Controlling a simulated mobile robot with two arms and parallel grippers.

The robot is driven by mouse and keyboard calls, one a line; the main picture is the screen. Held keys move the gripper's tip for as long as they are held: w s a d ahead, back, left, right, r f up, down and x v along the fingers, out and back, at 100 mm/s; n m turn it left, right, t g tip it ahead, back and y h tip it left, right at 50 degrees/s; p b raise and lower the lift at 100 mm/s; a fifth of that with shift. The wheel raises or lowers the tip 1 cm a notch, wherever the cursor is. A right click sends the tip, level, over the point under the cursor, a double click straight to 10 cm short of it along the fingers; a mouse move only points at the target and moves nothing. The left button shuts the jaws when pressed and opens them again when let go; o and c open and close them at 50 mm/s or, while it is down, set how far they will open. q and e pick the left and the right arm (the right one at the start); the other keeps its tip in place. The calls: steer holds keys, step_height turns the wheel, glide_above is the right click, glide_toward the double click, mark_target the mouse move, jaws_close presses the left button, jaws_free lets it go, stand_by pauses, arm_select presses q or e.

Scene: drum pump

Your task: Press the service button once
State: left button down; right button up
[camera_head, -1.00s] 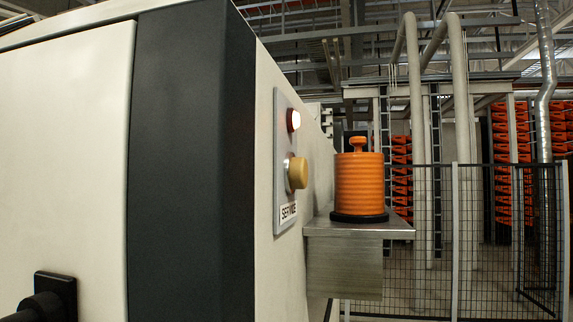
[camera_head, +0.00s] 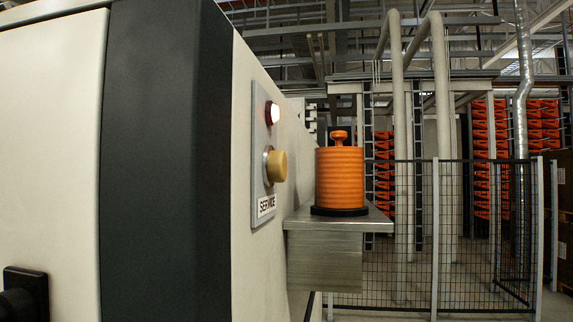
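The service button (camera_head: 276,166) is a round yellow knob that stands out from a grey plate (camera_head: 258,130) on the side of a large cabinet. A label reading SERVICE (camera_head: 266,205) sits below it. A small lamp (camera_head: 272,113) above the button glows white with a red rim. Nothing touches the button.
The white and dark grey cabinet (camera_head: 150,150) fills the left side. An orange ribbed canister (camera_head: 339,178) with a knob on top stands on a metal shelf (camera_head: 325,250) right of the button. A black mesh fence (camera_head: 470,240) stands behind.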

jaws_close()
steer(key=shift+a, duration=0.1)
stand_by(1.4)
